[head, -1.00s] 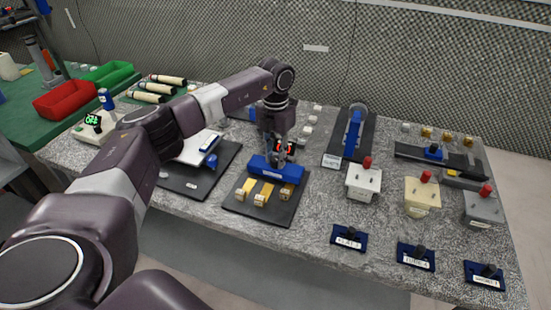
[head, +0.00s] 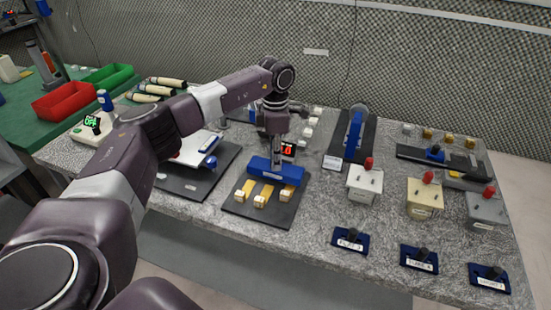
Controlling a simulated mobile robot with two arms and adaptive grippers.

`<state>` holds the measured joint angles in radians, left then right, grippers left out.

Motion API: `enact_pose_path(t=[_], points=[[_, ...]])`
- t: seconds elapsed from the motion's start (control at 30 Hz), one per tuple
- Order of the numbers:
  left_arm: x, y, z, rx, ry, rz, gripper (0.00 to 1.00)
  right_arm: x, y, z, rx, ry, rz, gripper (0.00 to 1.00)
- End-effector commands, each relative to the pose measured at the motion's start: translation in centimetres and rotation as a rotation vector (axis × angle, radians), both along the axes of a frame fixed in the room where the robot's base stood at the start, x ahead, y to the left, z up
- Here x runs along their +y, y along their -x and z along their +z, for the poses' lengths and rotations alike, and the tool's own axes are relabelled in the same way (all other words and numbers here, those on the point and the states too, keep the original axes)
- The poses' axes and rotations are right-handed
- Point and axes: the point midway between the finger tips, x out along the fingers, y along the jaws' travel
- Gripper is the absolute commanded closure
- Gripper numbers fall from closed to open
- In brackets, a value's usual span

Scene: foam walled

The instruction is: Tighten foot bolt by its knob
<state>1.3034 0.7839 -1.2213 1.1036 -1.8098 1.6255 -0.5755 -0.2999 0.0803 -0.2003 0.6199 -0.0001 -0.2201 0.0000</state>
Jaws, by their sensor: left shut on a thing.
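A blue block (head: 290,173) sits across a dark base plate (head: 287,209), with several yellow strips with pale ends at its front. My left gripper (head: 276,138) is directly above this block, pointing down and shut at the top of a grey upright part that meets the block. The knob between the fingers is largely hidden by the gripper, and the bolt itself cannot be made out clearly. A small display with red digits (head: 288,149) shows just right of the gripper. My right gripper is not in view.
Three boxes with red knobs, white (head: 364,186), cream (head: 422,199) and grey (head: 484,209), stand to the right. Labelled blue plates with black knobs (head: 349,239) lie along the front edge. A dark tray (head: 189,186) lies left. The speckled tabletop between is clear.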

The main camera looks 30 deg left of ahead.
Motion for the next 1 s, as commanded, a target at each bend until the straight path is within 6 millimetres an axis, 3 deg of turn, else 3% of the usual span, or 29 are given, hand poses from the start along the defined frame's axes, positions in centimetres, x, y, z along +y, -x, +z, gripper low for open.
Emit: enact_pose_path(t=[0.7,0.73,0.9,1.0], points=[[0.11,-0.17,0.25,-0.006,0.0,-0.075,1.0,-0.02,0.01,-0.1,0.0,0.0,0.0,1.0],[0.11,-0.17,0.25,-0.006,0.0,-0.075,0.75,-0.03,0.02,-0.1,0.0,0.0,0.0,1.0],[0.09,-0.12,0.17,-0.004,-0.001,-0.075,0.59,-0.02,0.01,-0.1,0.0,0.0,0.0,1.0],[0.06,-0.09,0.12,-0.004,0.0,-0.075,0.59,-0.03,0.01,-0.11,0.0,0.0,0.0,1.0]])
